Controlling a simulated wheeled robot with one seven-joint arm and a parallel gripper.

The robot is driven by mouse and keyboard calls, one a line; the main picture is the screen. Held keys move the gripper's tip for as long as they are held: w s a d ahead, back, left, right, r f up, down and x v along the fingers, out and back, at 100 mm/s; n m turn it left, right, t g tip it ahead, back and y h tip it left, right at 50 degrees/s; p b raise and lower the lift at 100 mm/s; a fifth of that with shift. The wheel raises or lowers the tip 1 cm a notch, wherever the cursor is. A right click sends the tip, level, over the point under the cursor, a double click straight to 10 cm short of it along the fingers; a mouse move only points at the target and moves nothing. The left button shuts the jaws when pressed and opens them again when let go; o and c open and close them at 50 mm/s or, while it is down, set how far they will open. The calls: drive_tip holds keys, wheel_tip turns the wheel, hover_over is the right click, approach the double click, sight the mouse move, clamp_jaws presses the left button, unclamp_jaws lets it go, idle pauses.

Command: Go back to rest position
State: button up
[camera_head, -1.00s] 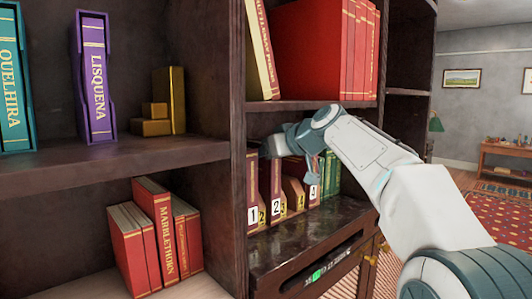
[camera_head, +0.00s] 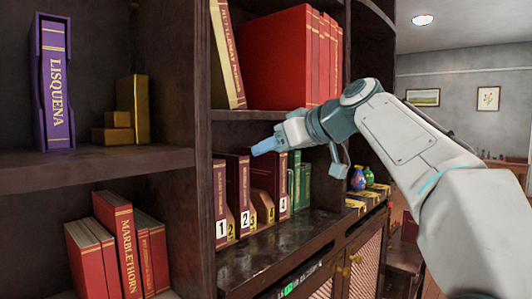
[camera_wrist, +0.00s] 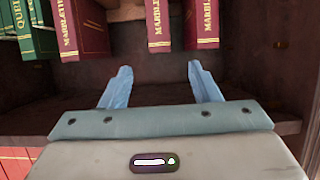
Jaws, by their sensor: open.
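My gripper (camera_head: 262,148) is extended toward the left, in front of the lower right shelf and just above the numbered books. Its two blue fingers (camera_wrist: 159,85) are spread apart in the wrist view, with nothing between them. Dark red books (camera_head: 219,195) with white and yellow number tags stand upright in a row on the shelf below it. The shelf board (camera_head: 275,245) is dark and bare in front of them. In the wrist view, red books (camera_wrist: 203,22) lie beyond the fingers at the top.
Green books (camera_head: 299,180) and small coloured vases (camera_head: 358,178) stand to the right of the row. A dark upright panel (camera_head: 198,150) divides the bookcase. Large red books (camera_head: 275,60) fill the shelf above. The room to the right of the bookcase looks open.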

drive_tip(key=s+d+f+m+g+h, duration=0.2)
drive_tip(key=s+d+f, duration=0.3)
drive_tip(key=f, duration=0.9)
drive_tip(key=s+d+f+m+g+h, duration=0.1)
drive_tip(key=s+d+f+m+h, duration=0.4)
drive_tip(key=s+f, duration=0.7)
drive_tip(key=s+d+f+m+g+h, duration=0.2)
drive_tip(key=s+d+f, duration=0.5)
drive_tip(key=f, duration=0.9)
drive_tip(key=shift+s+f+m+g+h, duration=0.3)
drive_tip(key=shift+s+m+h, duration=0.55)
drive_tip(key=shift+s, duration=0.35)
